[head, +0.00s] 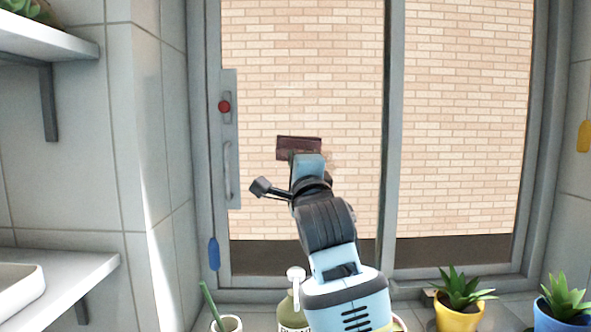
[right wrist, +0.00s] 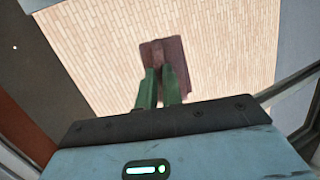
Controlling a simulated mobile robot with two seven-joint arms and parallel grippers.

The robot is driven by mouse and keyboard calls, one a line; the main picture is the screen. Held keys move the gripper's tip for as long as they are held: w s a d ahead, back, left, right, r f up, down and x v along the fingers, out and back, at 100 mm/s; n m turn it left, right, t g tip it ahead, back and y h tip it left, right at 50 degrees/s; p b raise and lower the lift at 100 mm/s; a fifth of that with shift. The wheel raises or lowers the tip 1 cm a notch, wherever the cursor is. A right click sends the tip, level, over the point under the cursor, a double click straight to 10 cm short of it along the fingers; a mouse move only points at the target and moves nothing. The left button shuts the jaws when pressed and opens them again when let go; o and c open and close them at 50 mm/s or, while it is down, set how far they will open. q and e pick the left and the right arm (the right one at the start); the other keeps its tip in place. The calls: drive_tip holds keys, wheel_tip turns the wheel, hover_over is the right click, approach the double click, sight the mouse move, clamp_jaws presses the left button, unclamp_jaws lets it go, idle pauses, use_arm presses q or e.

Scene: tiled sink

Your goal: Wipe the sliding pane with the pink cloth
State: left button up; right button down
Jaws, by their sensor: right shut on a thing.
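The pink cloth (head: 306,147), dark pink in this light, is a flat rectangle in front of the sliding pane (head: 270,65), left of the middle frame post. My right gripper (head: 294,157) reaches up from the bottom to it, its fingers mostly hidden by the wrist. In the right wrist view its green fingers (right wrist: 159,80) are shut on the cloth (right wrist: 176,58), which spreads past the fingertips against the brick background. I cannot tell whether the cloth touches the glass. My left gripper is not in view.
The pane's left frame has a handle (head: 228,170) and a red button (head: 224,107). A soap bottle (head: 291,312), a cup (head: 227,323), a yellow-potted plant (head: 459,314) and a blue-potted plant (head: 563,316) line the bottom. Shelves (head: 60,272) stand at left.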

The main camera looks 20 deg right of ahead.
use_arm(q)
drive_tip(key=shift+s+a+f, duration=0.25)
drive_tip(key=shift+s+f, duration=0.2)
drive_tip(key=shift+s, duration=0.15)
use_arm(e)
drive_tip(key=shift+g, duration=0.3)
drive_tip(key=s+a+f, duration=0.1)
drive_tip(key=s, duration=0.1)
drive_tip(key=s+a+f, duration=0.1)
drive_tip(key=f, duration=0.1)
drive_tip(key=shift+s+a, duration=0.2)
drive_tip(key=shift+s, duration=0.15)
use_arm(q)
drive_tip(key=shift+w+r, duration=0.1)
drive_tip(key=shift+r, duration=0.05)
use_arm(e)
drive_tip(key=shift+s+r, duration=0.1)
drive_tip(key=shift+r, duration=0.25)
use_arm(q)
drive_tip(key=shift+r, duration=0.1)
use_arm(e)
drive_tip(key=shift+s+r, duration=0.1)
drive_tip(key=shift+r, duration=0.1)
